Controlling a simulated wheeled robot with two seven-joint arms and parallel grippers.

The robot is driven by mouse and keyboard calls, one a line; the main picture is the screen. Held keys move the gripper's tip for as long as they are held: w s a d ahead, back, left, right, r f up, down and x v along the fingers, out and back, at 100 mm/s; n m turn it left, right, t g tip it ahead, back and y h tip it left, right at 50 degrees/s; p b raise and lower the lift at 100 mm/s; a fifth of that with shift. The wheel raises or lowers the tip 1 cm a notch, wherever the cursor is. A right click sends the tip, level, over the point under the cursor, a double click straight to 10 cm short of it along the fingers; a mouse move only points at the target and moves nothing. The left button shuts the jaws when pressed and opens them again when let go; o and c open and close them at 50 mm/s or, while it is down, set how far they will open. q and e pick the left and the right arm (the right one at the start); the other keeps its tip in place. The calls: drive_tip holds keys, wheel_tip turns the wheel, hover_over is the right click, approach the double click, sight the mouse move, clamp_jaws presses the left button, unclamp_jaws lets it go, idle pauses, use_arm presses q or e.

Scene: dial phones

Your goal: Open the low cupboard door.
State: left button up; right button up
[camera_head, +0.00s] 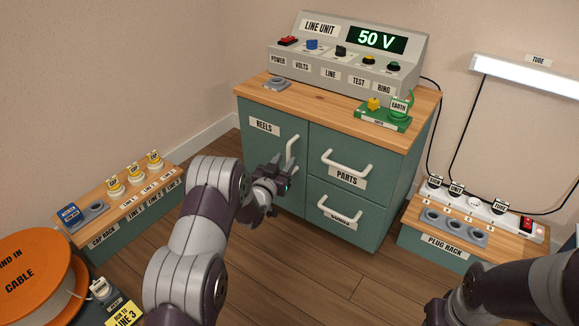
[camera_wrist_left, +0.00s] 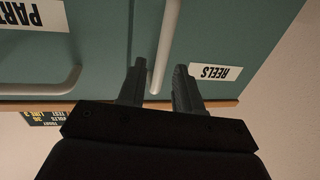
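The low cupboard (camera_head: 310,150) is green with a wooden top. Its left door (camera_head: 262,155), labelled REELS, looks closed and has a white upright bar handle (camera_head: 292,153) near its right edge. My left gripper (camera_head: 277,172) is in front of this door, close to the handle's lower part. In the left wrist view, my left gripper (camera_wrist_left: 160,72) has its fingers apart, and the door handle (camera_wrist_left: 168,45) shows in the gap between them without visible contact on both sides. My right gripper (camera_head: 445,308) is dark and partly cut off at the lower right.
Two drawers with white handles, the upper labelled PARTS (camera_head: 347,163), sit right of the door. A cap rack (camera_head: 125,200) stands at left, a cable reel (camera_head: 35,275) at lower left, and a plug rack (camera_head: 460,235) at right. Floor before the cupboard is clear.

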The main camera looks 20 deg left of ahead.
sight(288, 157)
use_arm(q)
drive_tip(key=w, duration=0.1)
drive_tip(key=w+b, duration=0.1)
drive_tip(key=shift+w+d+f, duration=0.2)
drive_tip(key=shift+w+d, duration=0.05)
drive_tip(key=shift+w, duration=0.1)
drive_tip(key=shift+w+r, duration=0.2)
drive_tip(key=shift+w, duration=0.15)
use_arm(e)
wheel_tip(288, 157, down, 2)
drive_tip(key=shift+f, duration=0.15)
